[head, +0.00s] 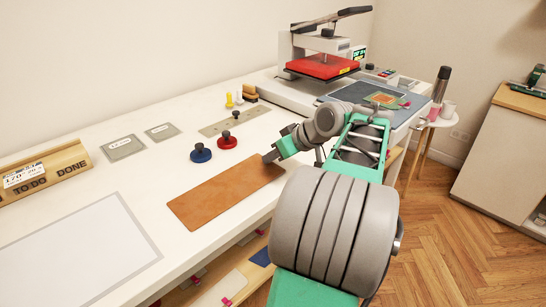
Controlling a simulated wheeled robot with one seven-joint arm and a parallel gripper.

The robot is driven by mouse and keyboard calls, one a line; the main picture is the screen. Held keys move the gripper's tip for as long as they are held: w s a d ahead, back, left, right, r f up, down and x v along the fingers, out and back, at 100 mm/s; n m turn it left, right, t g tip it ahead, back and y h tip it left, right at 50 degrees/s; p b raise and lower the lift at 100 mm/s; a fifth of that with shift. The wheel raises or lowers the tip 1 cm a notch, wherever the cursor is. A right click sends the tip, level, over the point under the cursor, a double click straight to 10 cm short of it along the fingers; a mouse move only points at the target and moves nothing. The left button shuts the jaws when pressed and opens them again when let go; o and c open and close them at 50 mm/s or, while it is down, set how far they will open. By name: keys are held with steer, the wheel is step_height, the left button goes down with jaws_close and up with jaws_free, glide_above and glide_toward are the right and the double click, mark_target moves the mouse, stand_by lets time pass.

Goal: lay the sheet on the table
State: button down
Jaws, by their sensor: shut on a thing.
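The sheet is a flat brown rectangle (225,193), like leather, in the middle of the head view. My gripper (270,157) is shut on its far right corner. The sheet looks level over the front part of the white table (130,175). I cannot tell whether its underside touches the table top or is slightly above it. My wrist and arm cover the area just right of the sheet.
A blue knob (201,153) and a red knob (227,141) stand close behind the sheet. A grey-bordered white rectangle (80,255) lies at the left front. A wooden TO DO/DONE holder (45,178) stands far left. A heat press (322,65) stands at the back right.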

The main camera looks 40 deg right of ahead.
steer(key=c, duration=1.4)
jaws_free()
steer(key=shift+o, duration=0.2)
steer(key=a+p+v, duration=0.1)
steer(key=p+v, duration=0.2)
steer(key=v, duration=0.9)
steer(key=shift+d, duration=0.45)
